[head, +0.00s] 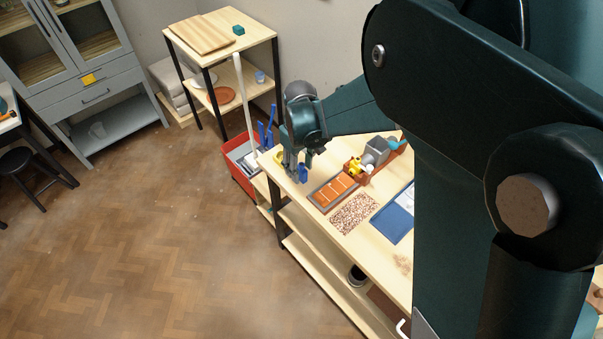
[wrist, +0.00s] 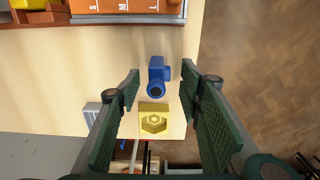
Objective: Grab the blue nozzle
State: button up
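The blue nozzle (wrist: 157,72) sits on the pale wooden table top near its edge in the wrist view, with a dark round opening facing the camera. It also shows in the head view (head: 303,174), beside my gripper's fingers. My gripper (wrist: 161,82) is open, one finger on each side of the nozzle, with gaps on both sides. Nothing is held. I cannot tell the exact height of the fingertips above the table. A yellow part with a hexagonal socket (wrist: 154,119) stands just below the nozzle in the wrist view, also between the fingers.
An orange tray marked S, M, L (wrist: 110,6) lies beyond the nozzle. A light grey block (wrist: 92,110) is left of the left finger. The table edge is close on the right, with floor beyond. A red bin (head: 240,165) stands beside the table.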

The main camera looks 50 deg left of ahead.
aim_at(300, 170)
jog(key=shift+f, duration=1.7)
jog(key=c, duration=1)
jog(key=shift+r, duration=0.15)
jog(key=shift+r, duration=4.9)
